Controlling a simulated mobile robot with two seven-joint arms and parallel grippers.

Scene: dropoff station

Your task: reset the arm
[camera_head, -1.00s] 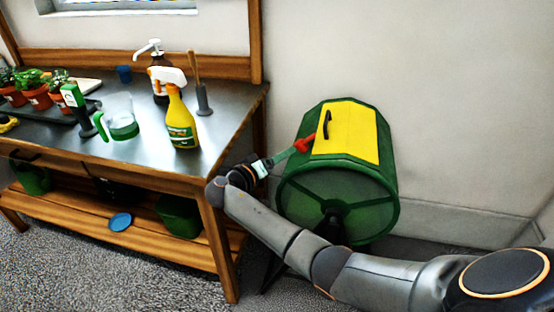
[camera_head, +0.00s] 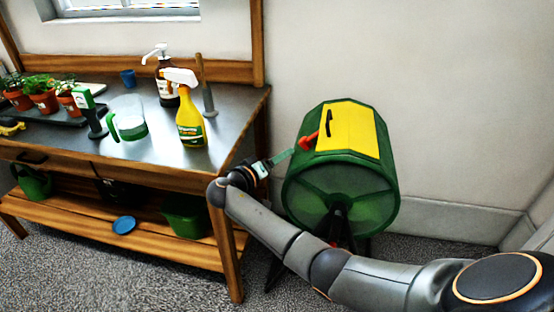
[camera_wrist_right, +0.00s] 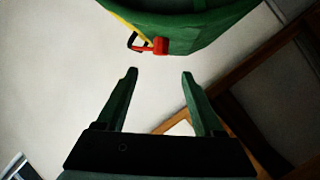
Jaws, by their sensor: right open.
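My right arm comes in from the right in the head view. Its gripper (camera_head: 281,157) is just left of the green drum (camera_head: 340,195), near its red latch (camera_head: 308,141). In the right wrist view my right gripper (camera_wrist_right: 160,74) has its two green fingers apart with nothing between them. The red latch also shows there (camera_wrist_right: 160,46), beyond the fingertips. The drum has a yellow door (camera_head: 349,131) with a black handle, and the door looks closed. My left gripper is in neither view.
The potting bench (camera_head: 235,115) stands to the left, close to my right forearm. On it are a yellow spray bottle (camera_head: 190,118), a brown pump bottle (camera_head: 167,85), a jug (camera_head: 128,120) and potted plants (camera_head: 42,97). Bare wall is behind the drum.

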